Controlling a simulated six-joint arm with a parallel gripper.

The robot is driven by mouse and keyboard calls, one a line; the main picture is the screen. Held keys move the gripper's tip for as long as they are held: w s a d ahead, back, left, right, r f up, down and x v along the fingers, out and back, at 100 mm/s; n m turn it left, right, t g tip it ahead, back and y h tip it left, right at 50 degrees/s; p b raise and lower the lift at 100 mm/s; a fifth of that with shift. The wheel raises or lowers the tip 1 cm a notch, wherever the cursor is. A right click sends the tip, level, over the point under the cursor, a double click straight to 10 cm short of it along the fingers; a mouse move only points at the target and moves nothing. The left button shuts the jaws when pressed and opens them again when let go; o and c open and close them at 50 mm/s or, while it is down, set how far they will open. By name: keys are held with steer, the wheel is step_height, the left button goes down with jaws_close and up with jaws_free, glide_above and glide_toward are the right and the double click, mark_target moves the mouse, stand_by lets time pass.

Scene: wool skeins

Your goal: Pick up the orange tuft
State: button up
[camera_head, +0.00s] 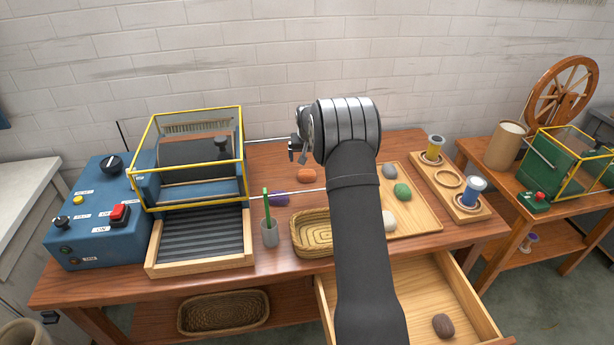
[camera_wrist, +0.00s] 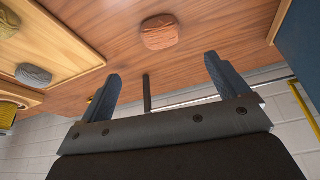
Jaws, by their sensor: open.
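The orange tuft (camera_head: 306,176) lies on the bare wooden table behind the wicker basket, just below my gripper in the head view. In the wrist view the orange tuft (camera_wrist: 161,32) lies ahead of and between the two fingers, apart from both. My gripper (camera_wrist: 160,82) is open and empty, with its blue-grey fingers spread wide. In the head view my gripper (camera_head: 298,152) is small and partly hidden by my wrist, above the table.
A wooden tray (camera_head: 425,215) with grey, green and cream tufts stands to the right. A purple tuft (camera_head: 278,199) and a cup (camera_head: 270,233) with a green stick lie left of the basket (camera_head: 303,243). The yellow-framed machine (camera_head: 242,150) stands further left. The front drawer (camera_head: 465,285) is open.

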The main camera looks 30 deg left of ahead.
mark_target(307, 172)
steer(key=x, duration=1.2)
steer(key=shift+s, duration=0.1)
steer(key=c, duration=1.1)
